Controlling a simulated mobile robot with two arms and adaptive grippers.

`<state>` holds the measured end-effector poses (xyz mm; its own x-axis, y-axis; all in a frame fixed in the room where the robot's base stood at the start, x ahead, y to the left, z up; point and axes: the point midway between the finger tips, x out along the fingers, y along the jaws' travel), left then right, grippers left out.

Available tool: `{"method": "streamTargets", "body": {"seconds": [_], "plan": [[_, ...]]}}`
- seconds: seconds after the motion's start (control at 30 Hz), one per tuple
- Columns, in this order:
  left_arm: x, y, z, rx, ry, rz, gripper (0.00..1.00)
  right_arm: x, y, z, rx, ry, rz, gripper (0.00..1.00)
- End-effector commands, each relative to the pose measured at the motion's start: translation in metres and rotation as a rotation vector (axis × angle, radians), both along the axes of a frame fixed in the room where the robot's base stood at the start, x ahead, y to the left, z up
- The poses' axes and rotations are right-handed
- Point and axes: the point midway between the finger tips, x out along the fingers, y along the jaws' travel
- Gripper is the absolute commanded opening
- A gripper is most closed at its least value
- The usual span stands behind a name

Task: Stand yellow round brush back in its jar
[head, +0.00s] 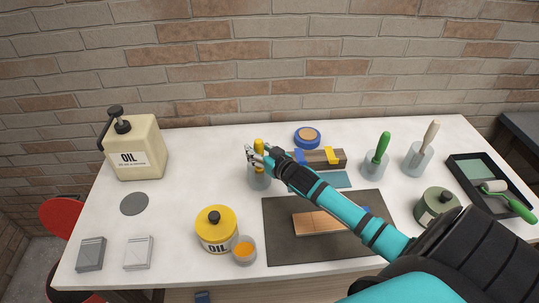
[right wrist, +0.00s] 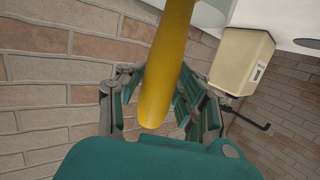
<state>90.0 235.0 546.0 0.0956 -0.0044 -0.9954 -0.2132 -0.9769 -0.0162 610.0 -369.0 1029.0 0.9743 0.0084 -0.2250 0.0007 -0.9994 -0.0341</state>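The yellow round brush (head: 259,146) stands handle-up in a grey-white jar (head: 259,180) near the back middle of the table. Its yellow handle (right wrist: 165,70) crosses the right wrist view, with the handle end towards the camera and the jar rim (right wrist: 208,10) at the top. My right gripper (head: 256,157) is at the handle, just above the jar. Its fingers (right wrist: 165,95) are spread on both sides of the handle and look open. The brush's bristles are hidden in the jar. My left gripper is out of view.
A green-handled brush (head: 382,146) and a pale-handled brush (head: 430,135) stand in jars to the right. A blue tape roll (head: 307,137) and wooden block (head: 322,158) are beside my arm. A yellow tin (head: 216,231) stands in front; an oil can (head: 139,150) is at left.

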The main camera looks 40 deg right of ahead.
Motion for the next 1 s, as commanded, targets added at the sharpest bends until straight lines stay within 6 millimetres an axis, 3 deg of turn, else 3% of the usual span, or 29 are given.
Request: {"method": "streamTargets", "body": {"seconds": [0.2, 0.43, 0.63, 1.0], "plan": [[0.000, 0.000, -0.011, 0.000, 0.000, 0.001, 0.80, -0.049, 0.000, 0.007, -0.002, 0.003, 0.002, 0.35], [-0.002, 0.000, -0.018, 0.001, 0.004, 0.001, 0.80, -0.086, -0.001, 0.018, -0.001, 0.002, 0.000, 0.35], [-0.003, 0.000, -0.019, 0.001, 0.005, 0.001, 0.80, -0.098, -0.001, 0.023, -0.001, 0.000, 0.001, 0.35], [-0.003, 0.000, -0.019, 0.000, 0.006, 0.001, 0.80, -0.098, -0.001, 0.023, -0.001, 0.000, 0.001, 0.35]]}}
